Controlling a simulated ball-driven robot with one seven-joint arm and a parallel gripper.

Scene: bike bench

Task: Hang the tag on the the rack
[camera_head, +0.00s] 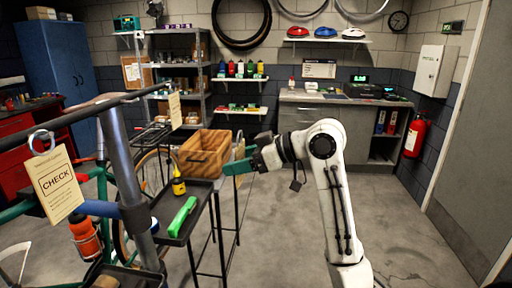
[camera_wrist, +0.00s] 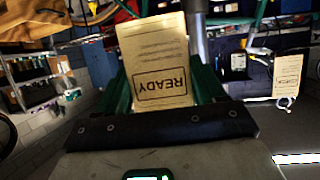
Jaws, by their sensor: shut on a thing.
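A cream tag marked READY (camera_wrist: 162,62) is between the green fingers of my gripper (camera_wrist: 165,85) in the wrist view, where it shows upside down. In the head view my gripper (camera_head: 238,168) is right of the wooden crate, its green fingers pointing left; the tag is only a pale edge there. The rack is a dark horizontal bar (camera_head: 88,101) at the left on a grey post. A cream CHECK tag (camera_head: 56,184) hangs from it by a ring at near left. Another tag (camera_head: 175,110) hangs at its far end. My gripper is apart from the bar.
A wooden crate (camera_head: 205,153) sits on a stand beside my gripper. A bicycle with an orange bottle (camera_head: 85,238) is below the bar. The floor right of my arm is clear.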

